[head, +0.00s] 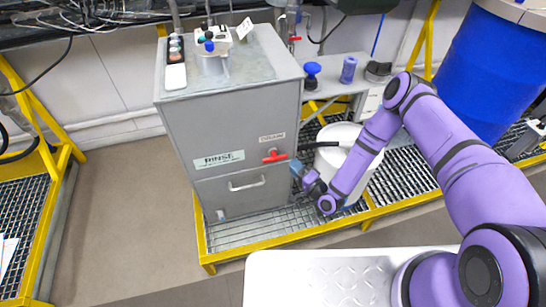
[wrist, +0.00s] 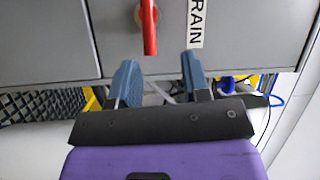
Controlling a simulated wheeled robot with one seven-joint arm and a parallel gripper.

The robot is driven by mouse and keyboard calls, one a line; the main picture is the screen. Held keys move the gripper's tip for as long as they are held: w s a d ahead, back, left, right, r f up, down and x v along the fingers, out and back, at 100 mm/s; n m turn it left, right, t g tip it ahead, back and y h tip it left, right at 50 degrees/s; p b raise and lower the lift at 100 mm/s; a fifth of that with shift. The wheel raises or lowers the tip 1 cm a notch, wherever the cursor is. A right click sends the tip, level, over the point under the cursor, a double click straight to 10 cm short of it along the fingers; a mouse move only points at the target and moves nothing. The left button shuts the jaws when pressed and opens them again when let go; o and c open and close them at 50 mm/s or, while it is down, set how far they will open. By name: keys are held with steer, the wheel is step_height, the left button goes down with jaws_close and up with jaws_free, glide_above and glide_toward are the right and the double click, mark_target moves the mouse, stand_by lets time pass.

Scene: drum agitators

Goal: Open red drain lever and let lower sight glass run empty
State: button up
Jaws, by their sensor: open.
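The red drain lever (head: 274,156) is on the front of the grey cabinet (head: 240,125), to the right of the RINSE label. In the wrist view the red lever (wrist: 150,28) points down from a round hub, beside a label reading "RAIN" (wrist: 196,22), its first letter cut off. My gripper (head: 297,170) is at the cabinet's right front edge, right of and slightly below the lever. In the wrist view its two blue fingers (wrist: 160,66) are apart with nothing between them, and the lever tip shows just beyond the gap. I cannot make out the lower sight glass.
A white drum (head: 335,160) with a dark hose stands right of the cabinet, close to my arm. Yellow-framed grating (head: 235,231) lies under the cabinet. Floor (head: 120,215) to the left is clear.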

mark_target(275, 158)
steer(key=w+a, duration=0.1)
steer(key=a, duration=0.1)
steer(key=w+a+m+t, duration=0.1)
steer(key=w+a, duration=0.1)
steer(key=a, duration=0.1)
steer(key=w+a+m, duration=0.1)
steer(key=w+a, duration=0.1)
steer(key=shift+w+a+f, duration=0.1)
steer(key=shift+a+f, duration=0.05)
steer(key=shift+f, duration=0.15)
stand_by(0.3)
jaws_close()
